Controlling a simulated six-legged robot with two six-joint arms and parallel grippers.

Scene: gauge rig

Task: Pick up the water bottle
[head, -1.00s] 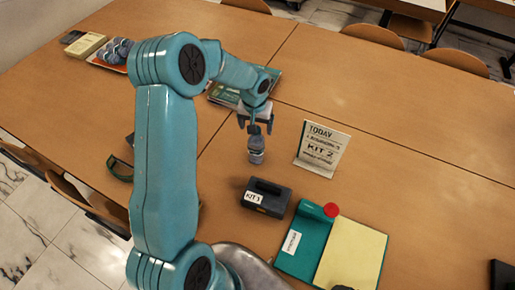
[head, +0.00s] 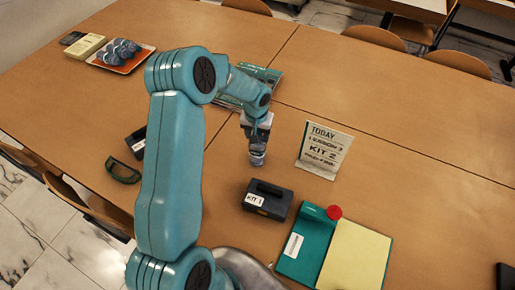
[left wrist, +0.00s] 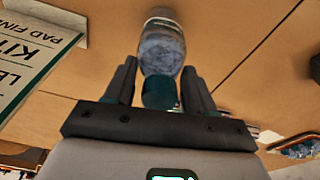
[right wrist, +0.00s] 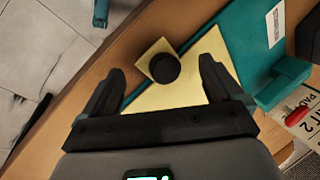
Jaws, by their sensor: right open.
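The water bottle (head: 257,158) stands upright on the table, clear with a teal cap. In the left wrist view the bottle (left wrist: 162,48) shows between the fingers, cap toward the camera. My left gripper (head: 257,138) points down over its top. In its wrist view the fingers (left wrist: 160,75) sit close against the bottle's two sides and look shut on it. The bottle's base appears to be on the table. My right gripper (right wrist: 160,85) is open and empty in its own wrist view, above a teal and yellow folder (right wrist: 185,92). It is outside the head view.
A dark KIT 1 case (head: 267,199) is in front of the bottle. A sign (head: 323,151) stands to its right, a red disc (head: 334,212) by the folder. An orange tray (head: 135,66) is far left.

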